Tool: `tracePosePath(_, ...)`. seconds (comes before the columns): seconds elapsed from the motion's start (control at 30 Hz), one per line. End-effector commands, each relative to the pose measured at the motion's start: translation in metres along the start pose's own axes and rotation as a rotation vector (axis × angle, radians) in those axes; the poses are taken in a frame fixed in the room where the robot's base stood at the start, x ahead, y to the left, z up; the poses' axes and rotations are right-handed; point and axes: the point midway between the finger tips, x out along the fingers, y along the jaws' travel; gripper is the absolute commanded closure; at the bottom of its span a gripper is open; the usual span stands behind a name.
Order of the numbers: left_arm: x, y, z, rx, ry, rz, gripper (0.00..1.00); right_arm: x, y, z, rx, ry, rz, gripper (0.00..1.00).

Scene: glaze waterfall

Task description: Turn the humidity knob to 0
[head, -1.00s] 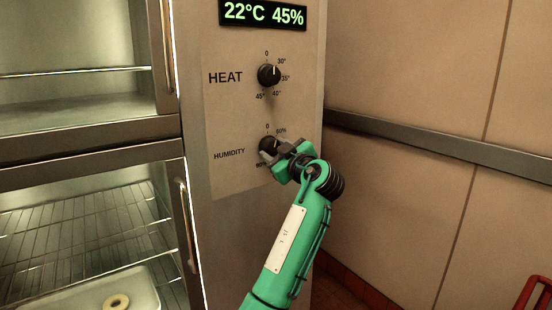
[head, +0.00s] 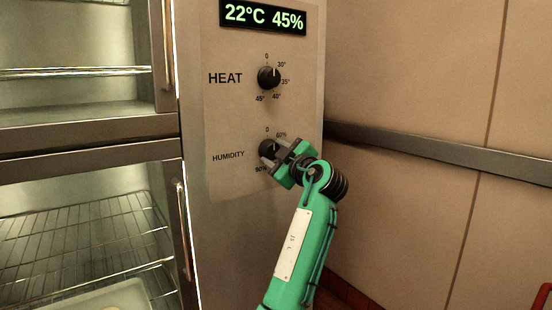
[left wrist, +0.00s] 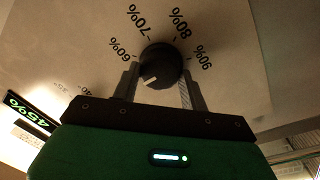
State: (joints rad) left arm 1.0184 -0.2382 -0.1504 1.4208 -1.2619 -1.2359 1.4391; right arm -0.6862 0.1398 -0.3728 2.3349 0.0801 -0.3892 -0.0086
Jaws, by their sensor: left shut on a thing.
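The black humidity knob (head: 266,146) is on the steel panel, beside the label HUMIDITY and below the HEAT knob. My left gripper (head: 274,153) is at the knob and partly covers it and its scale. In the left wrist view the knob (left wrist: 160,62) sits between the two grey fingers of the left gripper (left wrist: 158,85), which is shut on it. The knob's white mark points to the lower left there, on the far side of 60% from 70%. The 0 mark shows above the knob in the head view. My right gripper is not in view.
The display (head: 262,17) reads 22°C and 45%. The HEAT knob (head: 269,77) is just above the humidity knob. Cabinet doors with upright handles (head: 184,229) and wire shelves (head: 75,240) are at left. A wall rail (head: 440,160) runs at right.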

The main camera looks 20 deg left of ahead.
Motion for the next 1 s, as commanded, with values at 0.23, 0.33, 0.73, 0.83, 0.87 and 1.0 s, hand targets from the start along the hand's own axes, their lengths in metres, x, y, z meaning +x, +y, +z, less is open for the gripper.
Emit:
tracePosePath(0.23, -0.0003, -0.0002, 0.0004, -0.012, 0.0, 0.0, 0.79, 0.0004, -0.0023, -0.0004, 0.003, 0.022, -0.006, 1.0)
tracePosePath(0.33, -0.0002, -0.0001, 0.0003, -0.012, 0.0, 0.0, 0.79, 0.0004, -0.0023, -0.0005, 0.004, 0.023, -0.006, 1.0)
tracePosePath(0.73, -0.0002, -0.0001, 0.0002, -0.011, 0.0, 0.0, 0.34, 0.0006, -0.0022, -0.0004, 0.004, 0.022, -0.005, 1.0)
tracePosePath(0.83, -0.0001, -0.0002, 0.0002, -0.011, 0.001, 0.0, 0.34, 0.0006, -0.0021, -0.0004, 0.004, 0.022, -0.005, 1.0)
tracePosePath(0.87, -0.0001, -0.0002, 0.0001, -0.011, 0.001, 0.0, 0.34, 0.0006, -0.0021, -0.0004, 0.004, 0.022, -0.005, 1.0)
tracePosePath(1.0, 0.0008, -0.0011, -0.0002, -0.011, 0.001, 0.0, 0.34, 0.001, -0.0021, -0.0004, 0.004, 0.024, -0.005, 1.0)
